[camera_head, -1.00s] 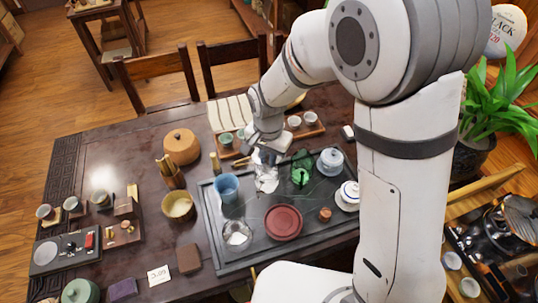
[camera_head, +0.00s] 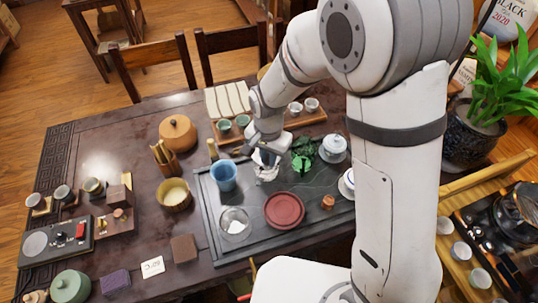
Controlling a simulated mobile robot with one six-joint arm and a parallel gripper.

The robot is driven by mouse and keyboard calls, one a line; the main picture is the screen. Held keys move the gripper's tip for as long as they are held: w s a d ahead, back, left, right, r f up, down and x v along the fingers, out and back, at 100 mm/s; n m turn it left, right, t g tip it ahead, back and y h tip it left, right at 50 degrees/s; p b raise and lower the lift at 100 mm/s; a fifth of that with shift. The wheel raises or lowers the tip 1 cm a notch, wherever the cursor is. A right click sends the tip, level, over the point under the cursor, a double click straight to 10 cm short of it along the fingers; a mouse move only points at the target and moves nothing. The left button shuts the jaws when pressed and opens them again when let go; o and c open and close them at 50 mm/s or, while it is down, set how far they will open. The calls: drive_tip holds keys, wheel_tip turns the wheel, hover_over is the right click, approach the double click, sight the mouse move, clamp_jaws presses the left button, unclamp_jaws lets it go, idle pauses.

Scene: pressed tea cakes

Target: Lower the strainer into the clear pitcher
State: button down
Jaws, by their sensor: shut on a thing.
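My gripper (camera_head: 264,152) is at the back part of the dark tea tray, between the blue cup and the green glass vessel. It is shut on a small pale thing, which I take to be the strainer; the fingers and wrist hide most of it. The clear pitcher (camera_head: 266,173) stands on the tray directly below the gripper, a whitish, see-through shape. The gripper overlaps its top in this view. I cannot tell whether the strainer is inside the rim or just above it.
The tea tray (camera_head: 217,243) carries a blue cup (camera_head: 223,175), a green glass vessel (camera_head: 303,154), a white lidded pot (camera_head: 333,147), a red round dish (camera_head: 285,210) and a clear glass bowl (camera_head: 234,222). A wooden tray of cups (camera_head: 317,118) lies behind.

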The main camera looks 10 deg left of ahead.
idle(0.3)
drive_tip(key=c, duration=0.8)
unclamp_jaws()
drive_tip(key=shift+o, duration=0.2)
drive_tip(key=shift+r, duration=0.15)
drive_tip(key=shift+r+p, duration=2.3)
drive_tip(key=shift+r, duration=1.1)
